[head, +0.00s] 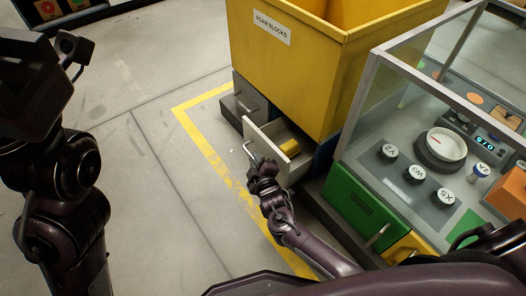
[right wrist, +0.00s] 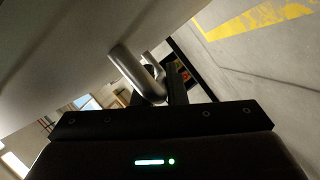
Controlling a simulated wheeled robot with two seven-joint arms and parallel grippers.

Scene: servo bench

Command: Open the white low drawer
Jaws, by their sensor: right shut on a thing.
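The white low drawer (head: 275,142) stands pulled out below the yellow bin in the head view, with its inside showing. A small yellow block (head: 289,146) lies in it. Its metal bar handle (head: 249,153) is on the front panel. My right gripper (head: 260,168) is at this handle and shut on it. In the right wrist view the handle (right wrist: 138,75) runs between my fingers, beside the pale drawer front (right wrist: 60,50). My left gripper (head: 72,55) is at the upper left, apart from everything, with a gap between its fingers.
A grey drawer (head: 240,106) sits left of the white one. The yellow bin (head: 290,55) stands above. A green drawer (head: 362,212) and a yellow drawer (head: 408,248) are under the glass-sided bench at right. The floor (head: 150,130) left of the drawers is clear.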

